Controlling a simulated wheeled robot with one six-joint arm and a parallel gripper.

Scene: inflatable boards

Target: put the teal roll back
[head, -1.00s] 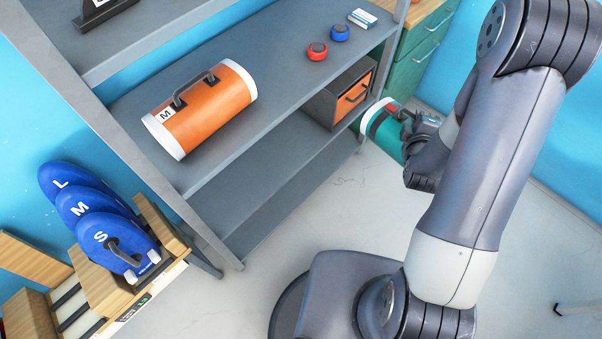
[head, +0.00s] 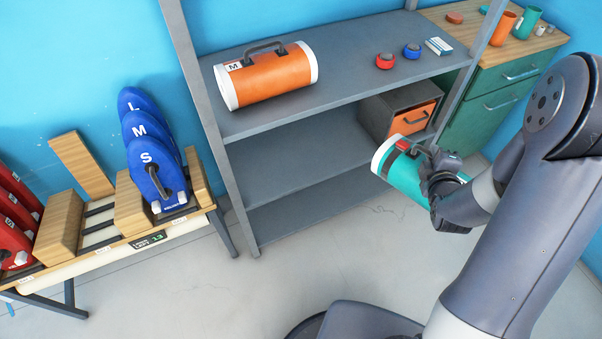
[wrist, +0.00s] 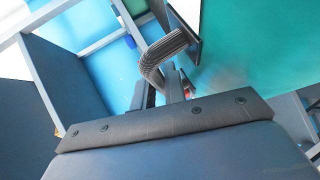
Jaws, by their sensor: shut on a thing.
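The teal roll (head: 399,169) has a white end and a black band, with a red piece near its handle. My gripper (head: 425,152) is shut on its handle and holds it in the air in front of the shelf's right side. In the wrist view the dark ribbed handle (wrist: 163,55) sits at my gripper (wrist: 172,88), with the roll's teal surface (wrist: 250,50) beyond it. An orange roll (head: 270,80) marked M, with white ends and a dark handle, lies on the grey shelf (head: 345,62), left of the free stretch of that board.
A red knob-like piece (head: 385,61), a blue one (head: 412,50) and a small white box (head: 438,46) lie on the shelf's right. A drawer box (head: 410,120) sits below. A rack with blue lettered boards (head: 150,150) stands left. A green cabinet (head: 490,105) stands right.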

